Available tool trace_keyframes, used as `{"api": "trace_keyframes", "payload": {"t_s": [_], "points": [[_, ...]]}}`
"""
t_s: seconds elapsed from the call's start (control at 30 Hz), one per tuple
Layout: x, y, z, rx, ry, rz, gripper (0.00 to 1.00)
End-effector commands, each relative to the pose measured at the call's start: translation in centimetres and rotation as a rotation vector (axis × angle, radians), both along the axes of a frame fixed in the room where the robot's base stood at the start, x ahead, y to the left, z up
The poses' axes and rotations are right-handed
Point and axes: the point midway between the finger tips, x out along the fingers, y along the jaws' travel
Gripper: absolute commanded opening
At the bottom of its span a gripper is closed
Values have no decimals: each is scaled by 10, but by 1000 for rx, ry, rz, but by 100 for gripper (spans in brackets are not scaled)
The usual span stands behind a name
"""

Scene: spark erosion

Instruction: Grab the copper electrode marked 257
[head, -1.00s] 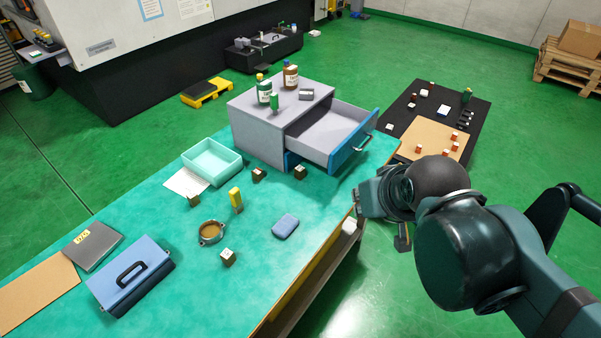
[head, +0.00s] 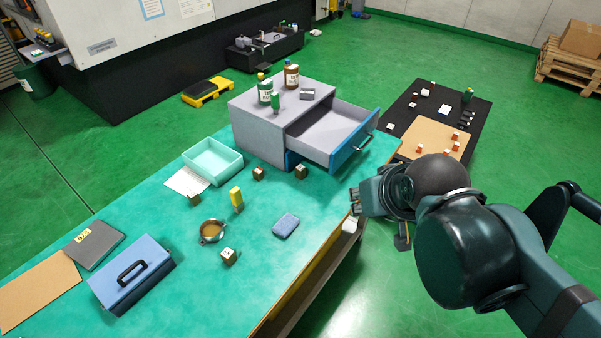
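Several small dark brownish blocks with pale marked tops stand on the green bench: one by the drawer unit (head: 258,174), one near the open drawer (head: 301,172), one beside the paper sheet (head: 194,201) and one near the front (head: 228,258). Several orange-red blocks with white tops stand on the tan board (head: 432,139) at right, one at its left side (head: 419,149). The markings are too small to read, so I cannot tell which is 257. My gripper (head: 355,202) is at the bench's right edge, apart from these blocks. Its fingers are partly hidden by the wrist.
The grey drawer unit (head: 262,132) has its blue-fronted drawer (head: 352,140) pulled out. A mint tray (head: 236,172), yellow upright item (head: 236,197), round brown-filled dish (head: 211,231), blue pad (head: 286,225) and blue case (head: 132,285) occupy the bench. A white object (head: 350,226) is below my gripper.

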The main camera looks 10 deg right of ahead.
Motion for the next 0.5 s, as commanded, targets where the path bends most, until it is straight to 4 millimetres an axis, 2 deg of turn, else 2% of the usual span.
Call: {"api": "trace_keyframes", "payload": {"t_s": [0.23,0.5], "points": [[13,3,5,12,14,-29,23],[43,8,10,36,45,-104,23]]}}
